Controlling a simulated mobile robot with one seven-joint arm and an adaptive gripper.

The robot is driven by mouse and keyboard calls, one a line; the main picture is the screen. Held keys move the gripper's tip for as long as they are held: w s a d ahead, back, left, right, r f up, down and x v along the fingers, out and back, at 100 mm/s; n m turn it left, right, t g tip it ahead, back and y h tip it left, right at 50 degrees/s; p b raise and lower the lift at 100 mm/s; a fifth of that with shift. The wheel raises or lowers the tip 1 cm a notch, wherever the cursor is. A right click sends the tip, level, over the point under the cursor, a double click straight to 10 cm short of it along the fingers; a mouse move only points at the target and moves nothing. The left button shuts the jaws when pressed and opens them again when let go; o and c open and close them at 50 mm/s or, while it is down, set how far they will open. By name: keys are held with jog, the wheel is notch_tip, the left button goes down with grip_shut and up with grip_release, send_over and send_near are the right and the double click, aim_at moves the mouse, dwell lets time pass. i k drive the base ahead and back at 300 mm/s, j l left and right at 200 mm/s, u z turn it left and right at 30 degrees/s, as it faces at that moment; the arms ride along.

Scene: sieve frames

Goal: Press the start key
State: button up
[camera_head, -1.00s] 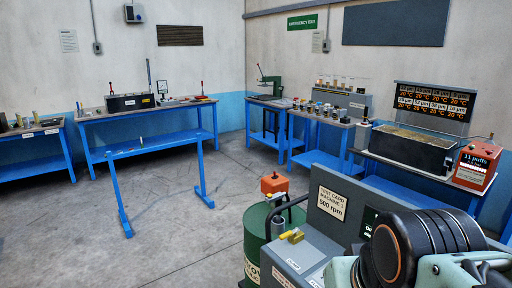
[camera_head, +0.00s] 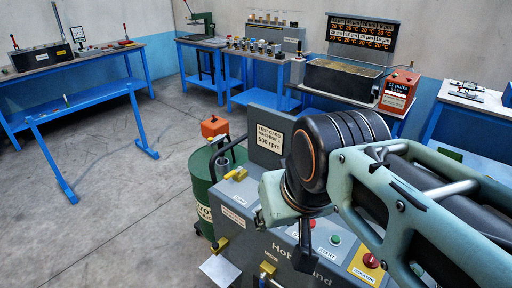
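The test card machine (camera_head: 268,135) is a grey console in front of me, with a sign reading "500 rpm". On its lower panel is a green key (camera_head: 335,240) with a label below it that seems to read START. A red key (camera_head: 312,224) sits to its left, and a larger red button (camera_head: 371,260) on a yellow plate sits to its right. My pale green and black arm reaches in from the right, above the panel, and covers part of it.
A metal plate (camera_head: 220,269) juts from the machine's lower left. Blue benches (camera_head: 60,75) line the walls.

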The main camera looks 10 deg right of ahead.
aim_at(335, 239)
jog(key=z, duration=1.05)
jog(key=l+u, duration=0.2)
jog(key=l, duration=0.1)
